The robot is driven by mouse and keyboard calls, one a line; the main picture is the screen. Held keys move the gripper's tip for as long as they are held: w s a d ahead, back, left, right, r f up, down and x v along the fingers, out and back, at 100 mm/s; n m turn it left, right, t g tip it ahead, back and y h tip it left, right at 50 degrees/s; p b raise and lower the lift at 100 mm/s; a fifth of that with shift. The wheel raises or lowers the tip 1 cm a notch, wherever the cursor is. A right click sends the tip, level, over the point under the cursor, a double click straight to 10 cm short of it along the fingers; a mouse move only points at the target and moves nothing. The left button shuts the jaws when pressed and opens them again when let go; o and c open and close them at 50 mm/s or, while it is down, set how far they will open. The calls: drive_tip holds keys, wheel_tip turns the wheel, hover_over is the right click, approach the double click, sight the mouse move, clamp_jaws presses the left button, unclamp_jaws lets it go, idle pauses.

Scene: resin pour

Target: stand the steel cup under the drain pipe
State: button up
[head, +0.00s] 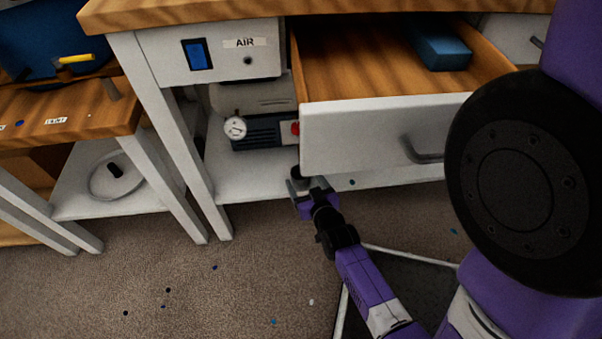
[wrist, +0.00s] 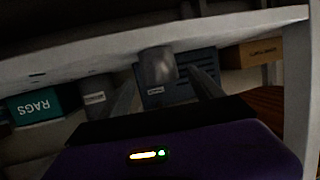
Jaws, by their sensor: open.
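A grey steel cup (wrist: 157,67) shows in the wrist view, which is upside down. It appears to stand upright near the front edge of the pale lower shelf (wrist: 75,68). My gripper (wrist: 163,86) is open, with one finger on each side of the cup. I cannot tell whether the fingers touch it. In the head view my gripper (head: 299,188) is at the shelf's front edge, below the drawer, and the cup is mostly hidden there. I cannot make out the drain pipe in either view.
An open drawer (head: 375,135) overhangs my gripper. Behind are a compressor with a grey tank (head: 255,95) and a gauge (head: 235,128). The wrist view shows a teal rags box (wrist: 42,107) and a brown box (wrist: 252,53). A bench leg (head: 175,140) stands left. The carpet is mostly clear.

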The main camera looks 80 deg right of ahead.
drive_tip(key=s+a+r+n+t+y+p, duration=0.1)
drive_tip(key=a+r+n, duration=0.15)
drive_tip(key=a, duration=0.45)
drive_tip(key=s+a+r+n+t+y, duration=0.1)
drive_tip(key=s+a+r+t+y, duration=0.1)
drive_tip(key=a+r, duration=0.35)
drive_tip(key=s+a+r+n+t+y+p, duration=0.1)
drive_tip(key=a+r, duration=0.1)
drive_tip(key=a, duration=0.6)
drive_tip(key=s+a+r+n+t+y, duration=0.1)
drive_tip(key=s+a+r+n+y, duration=0.1)
drive_tip(key=a+r, duration=0.4)
drive_tip(key=s+a+r+n+t+y, duration=0.1)
drive_tip(key=s+a+r+n+y, duration=0.2)
drive_tip(key=a+r+y, duration=0.3)
wheel_tip(320, 180, up, 4)
drive_tip(key=shift+f+n, duration=0.2)
drive_tip(key=shift+n, duration=0.55)
